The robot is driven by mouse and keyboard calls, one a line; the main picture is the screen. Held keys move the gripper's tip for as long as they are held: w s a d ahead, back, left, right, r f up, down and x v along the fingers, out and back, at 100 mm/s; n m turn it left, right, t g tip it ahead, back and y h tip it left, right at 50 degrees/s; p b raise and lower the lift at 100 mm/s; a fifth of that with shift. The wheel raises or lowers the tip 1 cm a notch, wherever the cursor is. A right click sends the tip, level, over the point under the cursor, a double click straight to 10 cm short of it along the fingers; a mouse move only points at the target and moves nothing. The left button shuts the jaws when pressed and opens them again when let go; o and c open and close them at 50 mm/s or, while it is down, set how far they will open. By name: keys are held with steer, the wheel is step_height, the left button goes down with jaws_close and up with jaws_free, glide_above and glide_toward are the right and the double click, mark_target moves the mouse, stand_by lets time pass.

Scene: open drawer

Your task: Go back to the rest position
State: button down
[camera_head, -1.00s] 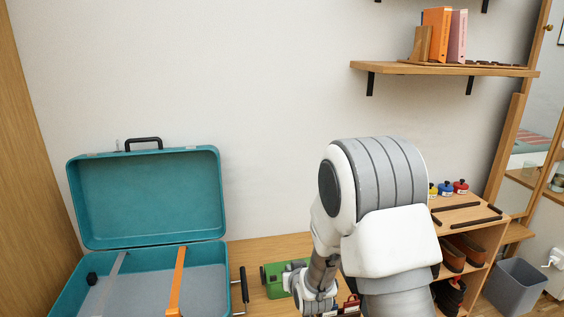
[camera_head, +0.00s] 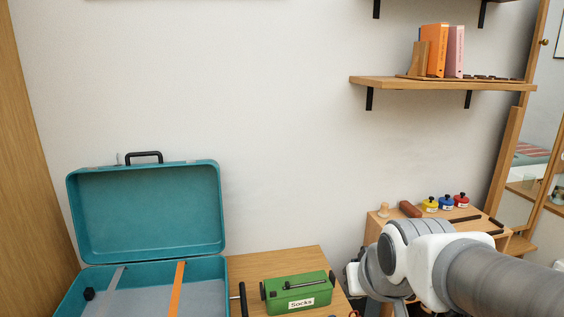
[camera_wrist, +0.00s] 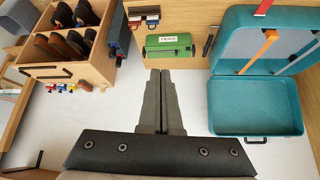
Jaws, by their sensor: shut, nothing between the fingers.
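My arm (camera_head: 430,265) comes in from the lower right in the head view, with its wrist folded down at the right of the bench. My gripper (camera_wrist: 161,75) shows in the wrist view with its two fingers side by side, shut and empty. In that view the fingertips point toward a green box (camera_wrist: 169,45), with no contact that I can make out. The same green box, labelled "Socks" (camera_head: 296,293), sits on the wooden surface in the head view. The gripper's fingers are out of sight in the head view.
An open teal suitcase (camera_head: 146,210) stands at the left. A wall shelf (camera_head: 440,84) carries books.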

steer(key=s+d+r+g, duration=0.1)
steer(key=s+d+r, duration=0.1)
steer(key=s, duration=0.8)
step_height(320, 180, up, 24)
steer(key=p, duration=2.5)
steer(key=shift+s+a+r, duration=0.15)
steer(key=shift+s+r, duration=0.05)
steer(key=shift+s, duration=0.05)
steer(key=shift+f, duration=0.15)
